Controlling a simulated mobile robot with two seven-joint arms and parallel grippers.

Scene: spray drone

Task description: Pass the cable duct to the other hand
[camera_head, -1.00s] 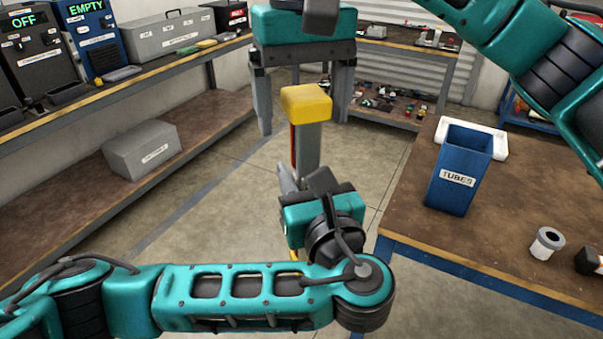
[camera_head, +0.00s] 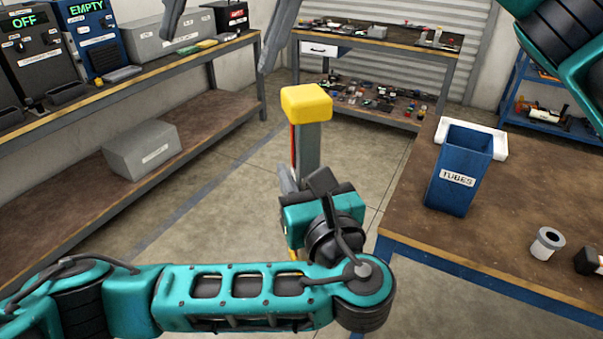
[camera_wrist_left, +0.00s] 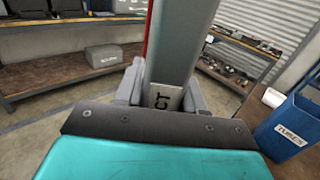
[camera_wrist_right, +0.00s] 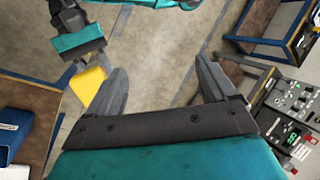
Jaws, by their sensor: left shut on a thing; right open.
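The cable duct (camera_head: 307,145) is a grey upright bar with a yellow top end and a red strip along one side. My left gripper (camera_head: 295,185) is shut on its lower part and holds it above the floor. In the left wrist view the duct (camera_wrist_left: 180,50) rises between the fingers, with part of a label, "CT", showing. My right gripper (camera_wrist_right: 163,70) is open and empty. Its fingers show at the top of the head view, up and left of the duct. In the right wrist view the yellow end (camera_wrist_right: 88,85) lies outside the fingers, left of the left finger, which partly covers it.
A workbench (camera_head: 520,255) at the right carries a blue "TUBES" bin (camera_head: 458,190) and a grey flanged part (camera_head: 546,243). Shelves (camera_head: 180,75) with machines and a grey box (camera_head: 143,150) stand at the left. Another bench (camera_head: 390,42) is at the back. The floor between is clear.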

